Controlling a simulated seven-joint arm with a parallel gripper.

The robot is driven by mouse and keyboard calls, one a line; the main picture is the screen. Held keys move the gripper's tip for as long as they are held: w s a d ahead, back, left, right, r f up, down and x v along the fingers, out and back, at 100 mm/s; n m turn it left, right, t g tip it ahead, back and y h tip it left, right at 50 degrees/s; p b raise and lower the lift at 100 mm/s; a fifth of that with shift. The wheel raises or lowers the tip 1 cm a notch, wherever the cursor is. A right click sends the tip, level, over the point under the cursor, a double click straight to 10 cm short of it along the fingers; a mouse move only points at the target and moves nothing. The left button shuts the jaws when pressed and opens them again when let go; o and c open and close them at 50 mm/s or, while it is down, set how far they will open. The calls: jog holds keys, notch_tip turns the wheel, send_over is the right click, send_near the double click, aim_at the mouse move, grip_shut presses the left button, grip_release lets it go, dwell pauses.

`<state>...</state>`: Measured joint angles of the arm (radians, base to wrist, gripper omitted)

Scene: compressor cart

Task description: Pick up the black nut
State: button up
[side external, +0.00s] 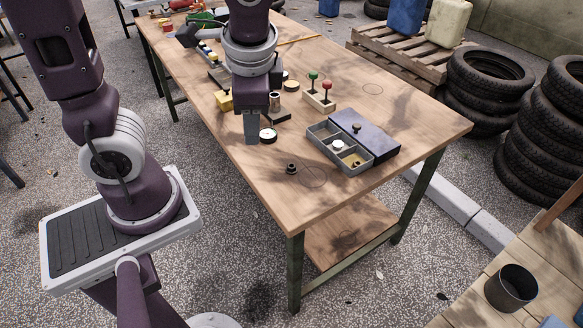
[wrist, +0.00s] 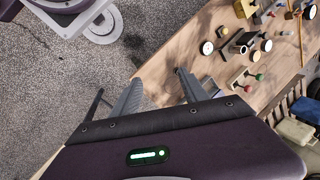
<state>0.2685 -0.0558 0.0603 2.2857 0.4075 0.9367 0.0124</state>
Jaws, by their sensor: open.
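The black nut (side external: 291,168) is a small dark piece on the wooden table, near its front edge. It stands apart from other things, left of a faint circle marked on the wood. I cannot make it out in the wrist view. My gripper (side external: 252,132) points down over the table, to the left of and farther back than the nut. Its height above the wood is hard to tell. In the wrist view my gripper (wrist: 160,88) has its two grey fingers spread, with nothing visible between them.
A grey compartment tray (side external: 322,132) with a dark lid (side external: 365,138) lies right of the nut. A round gauge (side external: 268,135) is close beside my gripper. A stand with green and red knobs (side external: 320,100) is behind. The table's front left is mostly clear.

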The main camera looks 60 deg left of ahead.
jog(key=w+a+f+m+y, duration=0.1)
jog(key=w+f+m+y, duration=0.6)
jog(key=f, duration=0.5)
jog(key=m+t+y, duration=0.2)
jog(key=m+t, duration=0.2)
jog(key=m, duration=0.6)
send_near(292, 165)
jog(key=shift+s+a, duration=0.1)
jog(key=shift+a, duration=0.4)
jog(key=shift+a+f, duration=0.15)
jog(key=shift+f, duration=0.2)
jog(key=x, duration=0.7)
jog(key=shift+w, duration=0.2)
grip_shut()
